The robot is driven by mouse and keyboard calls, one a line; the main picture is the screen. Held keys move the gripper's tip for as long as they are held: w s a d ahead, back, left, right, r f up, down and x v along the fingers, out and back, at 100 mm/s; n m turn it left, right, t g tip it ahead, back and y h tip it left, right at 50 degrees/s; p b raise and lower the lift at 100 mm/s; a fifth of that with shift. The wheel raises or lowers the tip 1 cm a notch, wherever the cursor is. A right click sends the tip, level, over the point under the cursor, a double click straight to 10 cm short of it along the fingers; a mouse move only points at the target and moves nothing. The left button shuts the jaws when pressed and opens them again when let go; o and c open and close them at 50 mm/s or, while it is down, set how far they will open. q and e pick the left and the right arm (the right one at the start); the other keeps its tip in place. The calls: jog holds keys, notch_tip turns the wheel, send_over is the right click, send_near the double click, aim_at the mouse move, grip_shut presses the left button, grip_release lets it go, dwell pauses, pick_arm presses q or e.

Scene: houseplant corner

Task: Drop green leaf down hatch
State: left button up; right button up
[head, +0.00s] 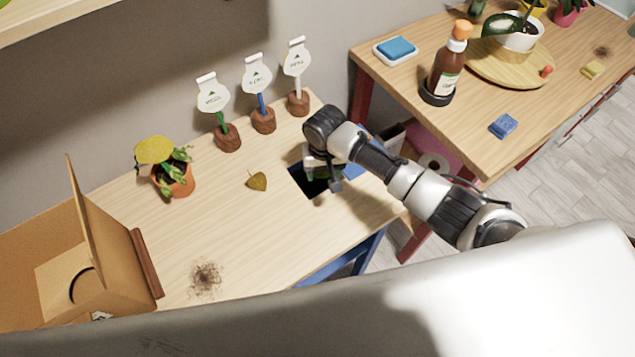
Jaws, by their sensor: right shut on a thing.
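The hatch (300,182) is a dark square opening in the light wooden table, near its right end. My right gripper (322,180) is over the hatch, pointing down, and hides part of it. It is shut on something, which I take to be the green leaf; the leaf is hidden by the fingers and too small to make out. A yellow-brown leaf (257,181) lies on the table to the left of the hatch, apart from it. My left gripper is not in view.
A potted plant (174,178) and three label signs (228,138) on wooden stumps stand along the back. An open cardboard box (95,265) is at the left. Soil (206,278) lies near the front. A second table (480,120) at the right holds a brown bottle (447,68).

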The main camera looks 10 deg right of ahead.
jog(key=o, duration=1)
jog(key=shift+c, duration=0.2)
notch_tip(320, 180, up, 11)
jog(key=shift+a, duration=0.15)
jog(key=shift+f, duration=0.2)
